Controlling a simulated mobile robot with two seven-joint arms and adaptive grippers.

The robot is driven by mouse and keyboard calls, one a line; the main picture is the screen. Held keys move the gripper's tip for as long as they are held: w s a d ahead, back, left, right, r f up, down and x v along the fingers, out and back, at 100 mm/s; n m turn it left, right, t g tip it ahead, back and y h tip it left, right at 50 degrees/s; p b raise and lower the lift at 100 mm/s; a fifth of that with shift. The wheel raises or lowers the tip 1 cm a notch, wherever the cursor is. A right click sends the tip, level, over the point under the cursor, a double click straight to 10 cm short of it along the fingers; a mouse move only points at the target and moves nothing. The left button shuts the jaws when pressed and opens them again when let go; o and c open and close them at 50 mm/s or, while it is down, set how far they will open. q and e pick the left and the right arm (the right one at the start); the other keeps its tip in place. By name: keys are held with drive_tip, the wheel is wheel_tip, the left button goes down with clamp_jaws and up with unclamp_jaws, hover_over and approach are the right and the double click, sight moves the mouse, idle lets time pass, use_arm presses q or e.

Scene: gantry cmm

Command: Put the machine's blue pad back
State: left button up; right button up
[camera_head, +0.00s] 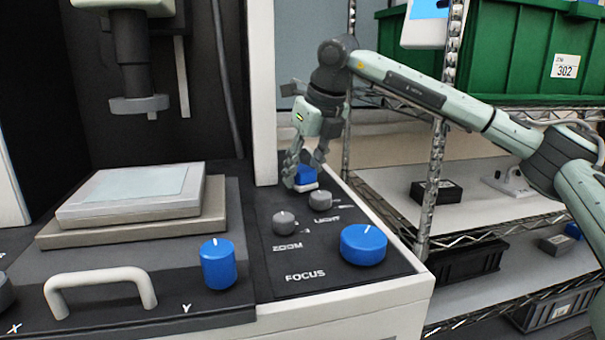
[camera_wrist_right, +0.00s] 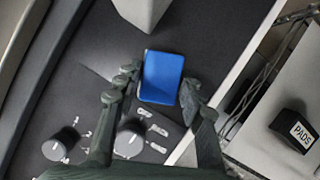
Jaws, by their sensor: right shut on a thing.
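The blue pad (camera_head: 306,174) is a small block with a pale lower edge, at the back of the machine's dark control panel behind the LIGHT knob. My right gripper (camera_head: 303,170) points down and is shut on it. In the right wrist view the blue pad (camera_wrist_right: 162,76) shows its flat blue face between the two fingers of my right gripper (camera_wrist_right: 158,88). I cannot tell whether its underside touches the panel. My left gripper is not in view.
Near the pad are the LIGHT knob (camera_head: 320,199), the ZOOM knob (camera_head: 284,222) and the blue FOCUS knob (camera_head: 363,244). The machine's stage (camera_head: 130,232) stands left. A rack shelf (camera_head: 385,190) on the right bears a small dark box (camera_head: 437,191), labelled PADS in the wrist view.

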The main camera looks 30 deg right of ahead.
drive_tip(key=shift+f, duration=0.45)
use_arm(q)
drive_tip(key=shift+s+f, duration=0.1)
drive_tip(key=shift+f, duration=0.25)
use_arm(e)
drive_tip(key=shift+f, duration=0.1)
drive_tip(key=o, duration=1.2)
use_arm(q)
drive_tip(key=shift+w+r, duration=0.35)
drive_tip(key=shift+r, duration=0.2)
